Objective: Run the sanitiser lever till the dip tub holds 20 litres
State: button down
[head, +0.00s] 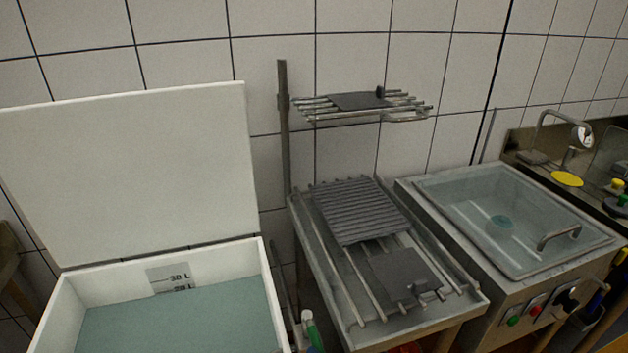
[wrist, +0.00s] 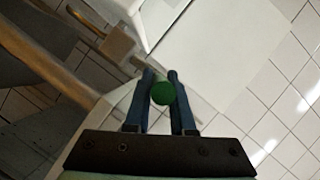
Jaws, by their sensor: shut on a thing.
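The white dip tub (head: 268,290) stands at the lower left of the head view with its lid (head: 125,165) raised. Blue-green liquid (head: 185,322) fills it, its surface at the lower mark of the level scale (head: 168,277). "30 L" reads clear above the liquid; the lower mark, seemingly 20 L, is partly cut by the surface. A green lever end (head: 308,316) shows just right of the tub. In the wrist view my gripper (wrist: 162,88) has its two blue fingers shut on a round green knob (wrist: 162,94). The lever's body is mostly hidden.
Right of the tub is a steel draining table (head: 455,300) with a ribbed grey mat (head: 360,210) and a dark plate (head: 398,272). A wall rack (head: 405,112) hangs above. Further right is a water-filled sink (head: 440,195) with buttons on its front.

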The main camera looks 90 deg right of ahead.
jog(key=c, duration=0.8)
grip_release()
jog(key=shift+s, duration=0.1)
jog(key=shift+o, duration=0.2)
jog(key=p+v, duration=0.4)
jog(key=v, duration=0.8)
jog(key=shift+s+a, duration=0.25)
jog(key=shift+s, duration=0.05)
jog(key=shift+r, duration=0.1)
